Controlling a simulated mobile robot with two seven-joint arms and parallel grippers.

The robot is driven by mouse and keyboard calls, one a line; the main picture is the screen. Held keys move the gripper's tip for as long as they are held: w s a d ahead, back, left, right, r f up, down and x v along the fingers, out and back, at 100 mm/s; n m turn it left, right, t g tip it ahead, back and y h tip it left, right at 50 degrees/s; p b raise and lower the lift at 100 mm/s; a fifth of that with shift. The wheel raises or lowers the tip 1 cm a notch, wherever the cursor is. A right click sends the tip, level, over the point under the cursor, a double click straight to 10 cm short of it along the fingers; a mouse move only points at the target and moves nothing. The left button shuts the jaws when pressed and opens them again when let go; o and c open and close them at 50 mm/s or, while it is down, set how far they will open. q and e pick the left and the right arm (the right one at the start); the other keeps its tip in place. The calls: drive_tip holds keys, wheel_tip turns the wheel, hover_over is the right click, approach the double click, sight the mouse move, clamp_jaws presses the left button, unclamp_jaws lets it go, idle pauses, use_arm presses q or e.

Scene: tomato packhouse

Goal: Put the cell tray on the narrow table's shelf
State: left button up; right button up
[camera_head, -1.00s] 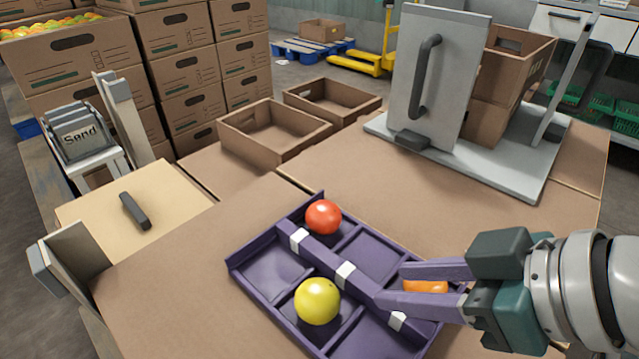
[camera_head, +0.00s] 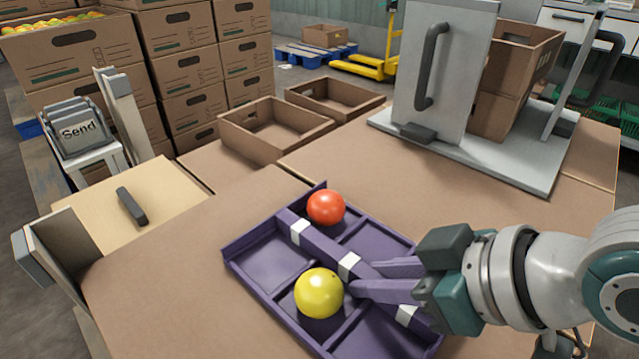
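The purple cell tray (camera_head: 268,262) lies on the brown work surface in front of me, with a purple bar (camera_head: 318,245) with white bands across its middle. A red tomato (camera_head: 326,207) sits in a far cell and a yellow tomato (camera_head: 319,293) in a near one. My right gripper (camera_head: 361,276) reaches in from the right, low over the tray. Its two purple fingers are a little apart, with the tips at the bar beside the yellow tomato. Whether they press on the bar is unclear. They and the hand hide the tray's right side. My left gripper is out of view. I cannot make out the narrow table's shelf.
A grey upright panel with a black handle (camera_head: 430,68) stands on a base plate at back right. Brown crates (camera_head: 278,135) stand behind the surface, and stacked cartons (camera_head: 180,75) at back left. A "Send" stand (camera_head: 78,132) is at left. Bare surface lies left of the tray.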

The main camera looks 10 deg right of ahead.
clamp_jaws()
drive_tip(key=shift+r, duration=0.15)
